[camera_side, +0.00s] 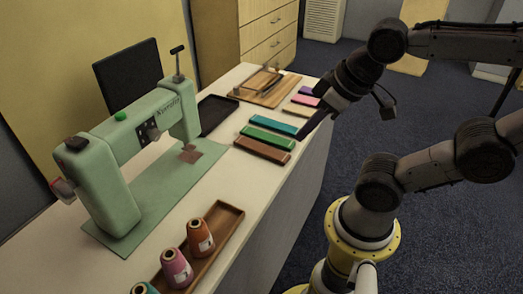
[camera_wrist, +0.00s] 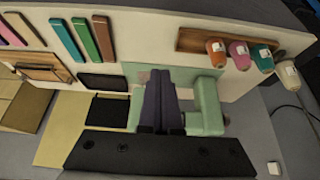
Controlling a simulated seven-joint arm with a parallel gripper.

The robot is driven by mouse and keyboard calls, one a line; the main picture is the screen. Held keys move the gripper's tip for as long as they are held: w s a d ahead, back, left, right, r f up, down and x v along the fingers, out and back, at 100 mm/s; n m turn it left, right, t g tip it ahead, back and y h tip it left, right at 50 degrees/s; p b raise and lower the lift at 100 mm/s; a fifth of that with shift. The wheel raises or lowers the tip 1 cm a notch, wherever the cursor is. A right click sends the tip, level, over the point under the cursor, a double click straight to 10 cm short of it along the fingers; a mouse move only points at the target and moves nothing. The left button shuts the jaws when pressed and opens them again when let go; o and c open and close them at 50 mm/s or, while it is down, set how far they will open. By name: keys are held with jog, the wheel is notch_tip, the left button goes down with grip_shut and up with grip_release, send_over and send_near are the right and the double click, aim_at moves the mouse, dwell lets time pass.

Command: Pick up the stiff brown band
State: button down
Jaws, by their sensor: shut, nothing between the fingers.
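The stiff brown band (camera_side: 263,149) lies flat on the cloth table, nearest in a row of coloured bands. In the wrist view the brown band (camera_wrist: 103,38) is left of the fingers and apart from them. My gripper (camera_side: 308,133) is above the table's right edge, to the right of the brown band and not touching it. In the wrist view my gripper (camera_wrist: 159,72) shows its two dark fingers together, with nothing held.
A green band (camera_side: 267,137) and a teal band (camera_side: 273,123) lie close beside the brown one. A pale green sewing machine (camera_side: 110,165) stands to the left. A wooden tray (camera_side: 224,228) with spools is in front; a black tray (camera_side: 217,112) lies behind.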

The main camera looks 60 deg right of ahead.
dwell(0.3)
jog(key=c, duration=0.6)
grip_release()
